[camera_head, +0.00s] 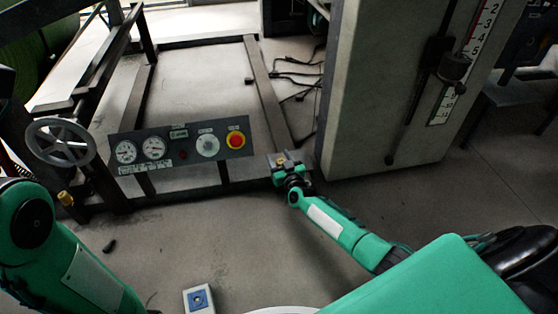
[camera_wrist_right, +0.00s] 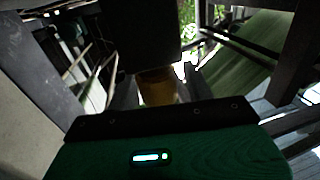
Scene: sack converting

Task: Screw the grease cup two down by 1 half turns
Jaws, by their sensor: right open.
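A small brass grease cup (camera_head: 281,161) shows at my right gripper (camera_head: 286,160), near the lower end of the frame beam. In the right wrist view the brass cup (camera_wrist_right: 157,87) lies between the fingers of my right gripper (camera_wrist_right: 158,94), which are open around it. Whether a finger touches it I cannot tell. A second brass cup (camera_head: 66,198) stands at the left, below the handwheel. No readable label tells which cup is number two. My left arm enters at the lower left, and its gripper is out of view.
A panel (camera_head: 180,146) with two gauges and a red button stands left of my right gripper. A grey handwheel (camera_head: 61,143) is farther left. A tall grey cabinet (camera_head: 370,90) rises close on the right. A small box with a blue top (camera_head: 198,299) is below.

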